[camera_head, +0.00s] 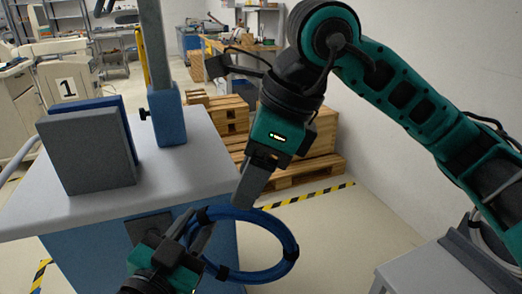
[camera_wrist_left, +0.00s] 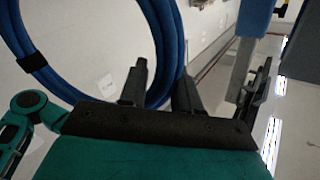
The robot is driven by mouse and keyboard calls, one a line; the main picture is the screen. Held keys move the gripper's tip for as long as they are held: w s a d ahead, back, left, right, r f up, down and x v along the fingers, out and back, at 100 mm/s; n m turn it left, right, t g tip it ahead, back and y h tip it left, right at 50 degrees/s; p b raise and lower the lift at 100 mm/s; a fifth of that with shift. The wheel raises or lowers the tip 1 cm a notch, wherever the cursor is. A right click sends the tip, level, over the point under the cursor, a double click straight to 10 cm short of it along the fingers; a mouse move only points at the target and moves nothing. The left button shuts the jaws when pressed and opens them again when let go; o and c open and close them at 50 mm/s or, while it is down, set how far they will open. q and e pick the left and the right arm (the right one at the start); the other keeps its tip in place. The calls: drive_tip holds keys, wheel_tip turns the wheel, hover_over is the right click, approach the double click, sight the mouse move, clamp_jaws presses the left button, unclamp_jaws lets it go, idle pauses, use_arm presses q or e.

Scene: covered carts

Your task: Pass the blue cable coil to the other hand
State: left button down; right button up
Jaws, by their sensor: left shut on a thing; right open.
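The blue cable coil (camera_head: 268,219) is a ring with black bands, held up in front of the cart. My left gripper (camera_head: 192,232) is at the bottom of the head view, shut on the left side of the coil. In the left wrist view the coil (camera_wrist_left: 171,22) runs down between the fingers of this gripper (camera_wrist_left: 160,90). My right gripper (camera_head: 252,182) reaches down from the upper right and is open and empty. Its fingertips are just above the coil's top edge in the picture; whether they touch it I cannot tell.
A cart with a grey top (camera_head: 190,165) and blue body stands at left. It bears a grey and blue upright panel (camera_head: 88,152) and a post with a blue foot (camera_head: 167,116). Wooden pallets (camera_head: 290,178) stand behind. A grey surface (camera_head: 425,270) is at lower right.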

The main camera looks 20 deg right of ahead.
sight(232, 211)
use_arm(q)
drive_tip(key=shift+r, duration=0.1)
use_arm(e)
drive_tip(key=x, duration=0.7)
drive_tip(key=shift+a+f, duration=0.15)
drive_tip(key=shift+f, duration=0.05)
clamp_jaws()
use_arm(q)
drive_tip(key=c, duration=0.7)
unclamp_jaws()
